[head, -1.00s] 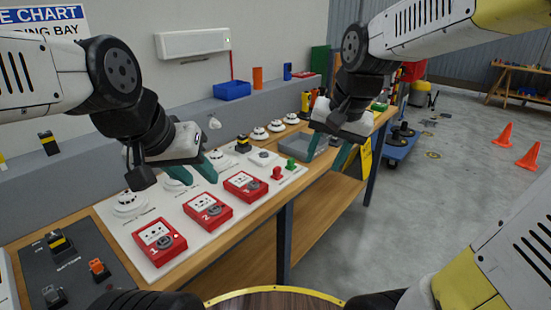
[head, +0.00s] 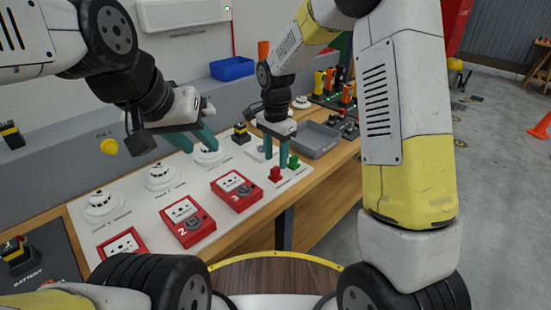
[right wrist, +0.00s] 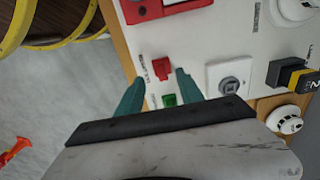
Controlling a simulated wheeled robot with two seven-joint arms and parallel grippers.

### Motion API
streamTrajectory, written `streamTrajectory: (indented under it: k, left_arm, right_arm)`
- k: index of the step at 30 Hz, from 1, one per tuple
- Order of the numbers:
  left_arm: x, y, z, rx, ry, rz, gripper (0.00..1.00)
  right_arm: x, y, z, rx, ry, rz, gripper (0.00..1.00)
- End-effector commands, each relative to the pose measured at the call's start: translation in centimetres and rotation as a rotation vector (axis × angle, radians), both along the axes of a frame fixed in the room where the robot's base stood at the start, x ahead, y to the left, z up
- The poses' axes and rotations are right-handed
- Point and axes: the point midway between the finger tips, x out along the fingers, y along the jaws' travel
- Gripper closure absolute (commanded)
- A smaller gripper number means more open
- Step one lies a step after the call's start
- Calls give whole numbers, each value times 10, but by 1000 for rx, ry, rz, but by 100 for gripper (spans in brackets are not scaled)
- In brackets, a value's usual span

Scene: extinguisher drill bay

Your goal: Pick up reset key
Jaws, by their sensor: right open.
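A small red piece (head: 275,174) and a small green piece (head: 294,161) stand near the white panel's front right edge. I cannot read which is the reset key. My right gripper (head: 277,157) is open and points down just behind them. In the right wrist view, the red piece (right wrist: 162,68) shows between the fingertips (right wrist: 160,78), and the green piece (right wrist: 169,100) lies closer to the palm, partly hidden. Contact cannot be told. A square key switch (right wrist: 228,85) sits beside one finger. My left gripper (head: 201,148) is open and empty above the panel near a white detector.
Red call points (head: 236,190) and white detectors (head: 159,177) sit on the panel (head: 215,232). A yellow-black block (head: 241,132) stands behind my right gripper. A grey tray (head: 318,140) lies to its right. A blue bin (head: 232,68) is on the ledge.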

Motion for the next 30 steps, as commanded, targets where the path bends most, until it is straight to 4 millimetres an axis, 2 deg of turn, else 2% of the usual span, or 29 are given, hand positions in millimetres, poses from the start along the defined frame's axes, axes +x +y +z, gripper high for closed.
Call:
streamTrajectory:
  k: [9, 18, 19, 25, 26, 30]
  left_arm:
    - [0, 0, 0, 0, 0, 0, 64]
    - [0, 0, 0, 0, 0, 0, 64]
    - [0, 0, 0, 0, 0, 0, 64]
    - [0, 0, 0, 0, 0, 0, 64]
    - [0, 0, 0, 0, 0, 0, 64]
    - [0, 0, 0, 0, 0, 0, 64]
  right_arm:
    - [2, 2, -44, 0, 1, 0, 56]
    - [3, 3, -50, 1, -1, 0, 56]
    - [3, 3, -50, 1, -1, 1, 58]
    - [3, 3, -50, 1, -1, 1, 97]
    - [3, 3, -50, 1, -1, 1, 100]
    - [3, 3, -50, 1, -1, 1, 100]
